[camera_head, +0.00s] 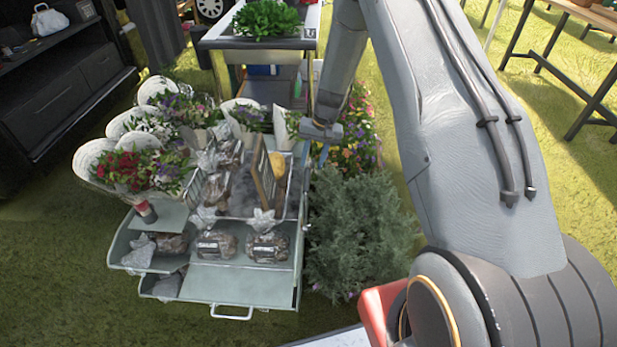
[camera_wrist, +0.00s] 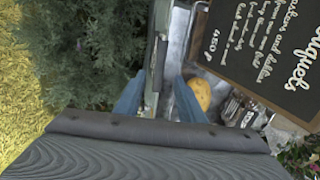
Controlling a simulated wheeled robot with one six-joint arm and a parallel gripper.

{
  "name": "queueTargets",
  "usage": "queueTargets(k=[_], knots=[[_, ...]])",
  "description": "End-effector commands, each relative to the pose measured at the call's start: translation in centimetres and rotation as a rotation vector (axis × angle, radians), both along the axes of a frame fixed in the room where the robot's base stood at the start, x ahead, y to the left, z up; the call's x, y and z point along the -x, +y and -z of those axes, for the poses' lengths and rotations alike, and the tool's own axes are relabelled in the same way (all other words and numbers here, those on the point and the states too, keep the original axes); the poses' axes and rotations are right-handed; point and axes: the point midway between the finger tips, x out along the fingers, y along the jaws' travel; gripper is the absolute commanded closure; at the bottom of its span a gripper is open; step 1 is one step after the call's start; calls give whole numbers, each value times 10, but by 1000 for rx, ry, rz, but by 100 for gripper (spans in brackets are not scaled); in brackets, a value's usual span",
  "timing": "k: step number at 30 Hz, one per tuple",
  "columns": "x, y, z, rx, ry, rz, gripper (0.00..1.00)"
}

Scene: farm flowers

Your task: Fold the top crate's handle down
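The top crate (camera_head: 298,200) is a grey metal tray holding bagged loaves and a small dark sign. Its right wall also shows in the wrist view (camera_wrist: 151,98), running up the picture between my fingers. I cannot clearly make out its handle; a thin metal bar (camera_wrist: 157,50) stands along that wall in the wrist view. My gripper (camera_wrist: 160,92) has its two blue fingers apart, one on each side of the wall, with nothing seen clamped. In the head view my gripper (camera_head: 318,150) is over the crate's right back corner, partly hidden by my arm.
A chalkboard sign (camera_wrist: 265,45) and a round yellow item (camera_wrist: 199,94) are close right of the fingers. A grey-green bush (camera_head: 358,232) stands right of the crates. Lower trays (camera_head: 240,287) stick out in front, one with a handle. Wrapped bouquets (camera_head: 135,165) stand at left.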

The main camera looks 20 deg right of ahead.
Motion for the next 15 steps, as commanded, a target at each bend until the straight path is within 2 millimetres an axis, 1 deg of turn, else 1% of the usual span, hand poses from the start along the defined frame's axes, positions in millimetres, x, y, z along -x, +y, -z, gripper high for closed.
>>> queueTargets(k=[5, 12, 15], knots=[[-2, 3, 18, -3, 2, 3, 64], [-4, 10, 54, -3, 2, 2, 64], [-5, 12, 66, -3, 0, 2, 64]])
